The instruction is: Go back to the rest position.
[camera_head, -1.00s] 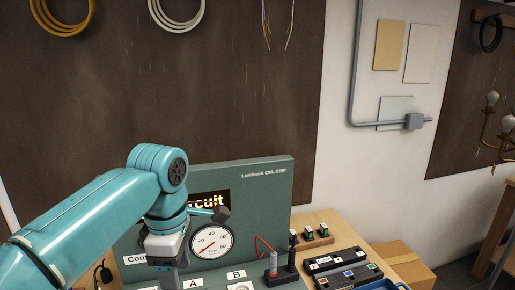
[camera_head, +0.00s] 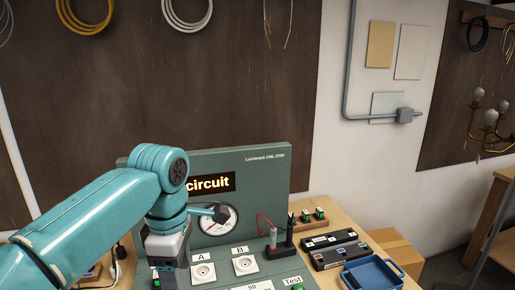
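My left arm comes in from the left in teal, bent at its elbow, with its wrist over the left part of the green test panel (camera_head: 262,170). The gripper end points down and its fingertips are cut off or hidden at the bottom edge, so its opening does not show. The panel carries a lit "circuit" display, a round dial gauge (camera_head: 216,219) partly covered by my arm, and sockets A (camera_head: 203,272) and B (camera_head: 245,265). My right arm and gripper are not in view.
Dark cases (camera_head: 334,249) and a blue tray (camera_head: 372,275) lie to the right. A cardboard box (camera_head: 397,252) stands beyond the bench. Cable coils hang on the wall behind.

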